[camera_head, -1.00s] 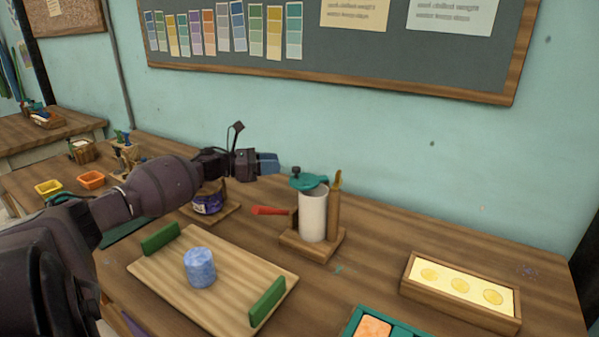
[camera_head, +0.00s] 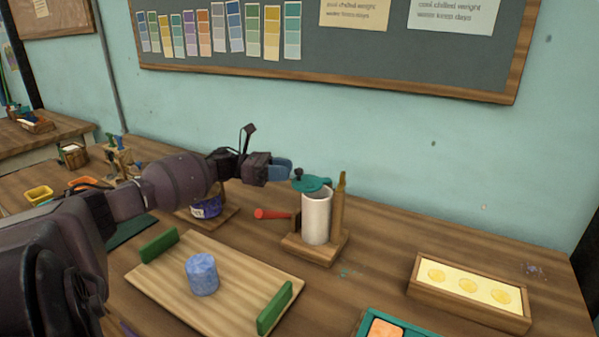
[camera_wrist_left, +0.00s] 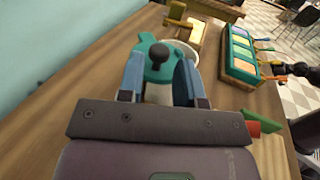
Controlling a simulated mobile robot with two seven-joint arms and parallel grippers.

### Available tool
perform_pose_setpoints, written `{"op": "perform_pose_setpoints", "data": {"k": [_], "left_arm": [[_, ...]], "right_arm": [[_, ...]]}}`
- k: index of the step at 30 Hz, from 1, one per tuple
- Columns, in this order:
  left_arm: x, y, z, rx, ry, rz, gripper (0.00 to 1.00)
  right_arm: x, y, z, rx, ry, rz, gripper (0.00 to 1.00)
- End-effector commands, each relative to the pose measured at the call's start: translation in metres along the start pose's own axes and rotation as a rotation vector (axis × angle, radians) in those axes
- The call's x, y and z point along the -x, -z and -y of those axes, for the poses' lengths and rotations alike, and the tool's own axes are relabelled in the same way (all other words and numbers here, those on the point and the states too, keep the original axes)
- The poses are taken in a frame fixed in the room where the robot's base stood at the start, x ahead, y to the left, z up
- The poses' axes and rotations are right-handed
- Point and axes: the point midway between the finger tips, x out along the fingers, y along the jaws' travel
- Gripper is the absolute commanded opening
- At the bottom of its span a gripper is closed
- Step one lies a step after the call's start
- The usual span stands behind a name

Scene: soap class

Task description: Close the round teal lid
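The round teal lid (camera_head: 312,184) with a dark knob sits at the top of a white cylinder (camera_head: 316,218) on a wooden stand. In the left wrist view the lid (camera_wrist_left: 149,50) is turned partly aside, and part of the white rim (camera_wrist_left: 190,50) shows beside it. My left gripper (camera_head: 290,168) is at the lid's left edge, about knob height. Its blue fingers (camera_wrist_left: 159,80) are apart, with the lid and knob in line between and just beyond them. They hold nothing. A dark arm end (camera_wrist_left: 300,72), probably my right one, shows small at the wrist view's edge; its fingers are unclear.
A red handle (camera_head: 272,214) sticks out left of the stand, and a wooden post (camera_head: 340,200) stands behind the cylinder. A wooden tray (camera_head: 225,290) with green handles holds a blue soap cylinder (camera_head: 202,274). A yellow mould box (camera_head: 470,292) stands at the right.

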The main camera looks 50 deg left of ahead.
Motion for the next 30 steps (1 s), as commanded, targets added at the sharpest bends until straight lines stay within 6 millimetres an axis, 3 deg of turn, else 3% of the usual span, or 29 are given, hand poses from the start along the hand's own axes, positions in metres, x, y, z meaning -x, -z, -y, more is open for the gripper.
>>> {"op": "perform_pose_setpoints", "data": {"k": [3,9,21,27,30], "left_arm": [[-0.019,0.0,0.0,0.0,0.002,0.0,0.33],[-0.038,0.0,0.0,0.0,0.001,0.0,0.33],[-0.044,0.0,0.0,0.0,-0.001,0.0,0.33],[-0.043,0.0,0.0,0.0,-0.001,-0.001,0.02],[-0.043,0.0,0.0,0.0,-0.001,-0.001,0.0]], "right_arm": [[-0.001,-0.003,0.002,-0.003,0.003,0.005,0.48],[-0.001,-0.005,0.004,-0.006,0.004,0.008,0.48],[-0.001,-0.004,0.003,-0.006,0.002,0.006,0.48],[-0.001,-0.003,0.002,-0.006,0.001,0.006,0.48],[-0.001,-0.003,0.002,-0.006,0.001,0.006,0.48]]}}
